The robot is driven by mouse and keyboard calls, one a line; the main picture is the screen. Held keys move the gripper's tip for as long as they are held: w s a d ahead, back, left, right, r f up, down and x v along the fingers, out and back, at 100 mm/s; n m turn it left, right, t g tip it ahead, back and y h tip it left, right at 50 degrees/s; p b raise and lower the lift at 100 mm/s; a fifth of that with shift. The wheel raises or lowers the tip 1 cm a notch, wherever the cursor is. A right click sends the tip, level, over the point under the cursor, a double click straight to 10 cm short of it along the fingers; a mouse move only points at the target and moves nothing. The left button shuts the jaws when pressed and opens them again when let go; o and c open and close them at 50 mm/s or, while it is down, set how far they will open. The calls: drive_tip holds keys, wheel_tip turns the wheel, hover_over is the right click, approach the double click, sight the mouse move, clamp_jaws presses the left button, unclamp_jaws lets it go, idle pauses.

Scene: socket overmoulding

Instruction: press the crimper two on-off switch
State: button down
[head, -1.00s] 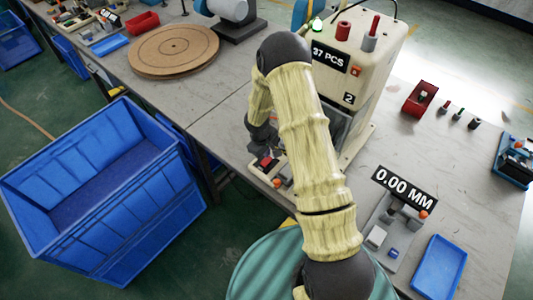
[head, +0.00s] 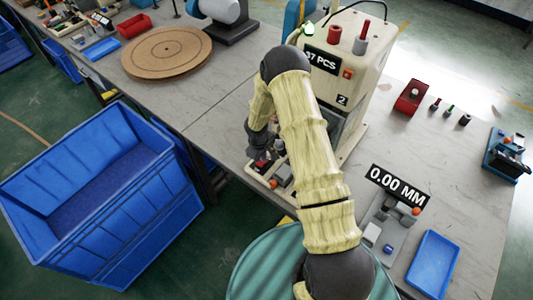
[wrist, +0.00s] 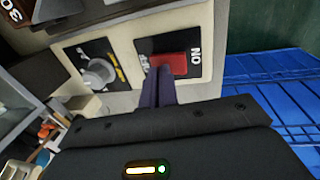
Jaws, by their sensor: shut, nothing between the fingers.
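Crimper two (head: 360,62) is a cream machine marked "2" on the table, with a "37 PCS" sign. In the wrist view, its on-off switch (wrist: 172,63) is a red rocker on a black plate lettered ON and OFF. My gripper (wrist: 160,74) is shut and empty, its dark fingers together at the switch's lower left edge. They cover part of the OFF lettering; I cannot tell whether they touch the rocker. In the head view my gripper (head: 262,152) is low at the crimper's front console and partly hides it.
A grey knob (wrist: 98,73) sits left of the switch. A blue crate (head: 120,215) stands left of the table and also shows in the wrist view (wrist: 285,95). A gauge station with a "0.00 MM" sign (head: 398,187) and a blue tray (head: 434,262) lie to the right.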

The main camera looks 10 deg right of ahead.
sight(259, 164)
drive_tip(key=shift+s+d+f, duration=0.2)
drive_tip(key=shift+d+f, duration=0.05)
drive_tip(key=shift+d, duration=0.15)
drive_tip(key=shift+s+a, duration=0.15)
drive_tip(key=shift+a, duration=0.35)
drive_tip(key=shift+s+a+b, duration=0.4)
drive_tip(key=shift+a+b, duration=0.2)
drive_tip(key=shift+a, duration=0.05)
drive_tip(key=shift+d, duration=0.15)
drive_tip(key=shift+r, duration=0.1)
drive_tip(key=r, duration=0.1)
drive_tip(key=r+p, duration=0.2)
drive_tip(key=r, duration=0.1)
drive_tip(key=shift+s+a, duration=0.15)
drive_tip(key=shift+a, duration=0.2)
wheel_tip(259, 164, up, 10)
drive_tip(key=s+a+b, duration=0.1)
drive_tip(key=b, duration=0.1)
drive_tip(key=shift+s+a+f, duration=0.15)
drive_tip(key=shift+s+a, duration=0.05)
drive_tip(key=shift+a, duration=0.15)
drive_tip(key=shift+w+d+f+b, duration=0.1)
drive_tip(key=shift+f+b, duration=0.05)
drive_tip(key=shift+b, duration=0.3)
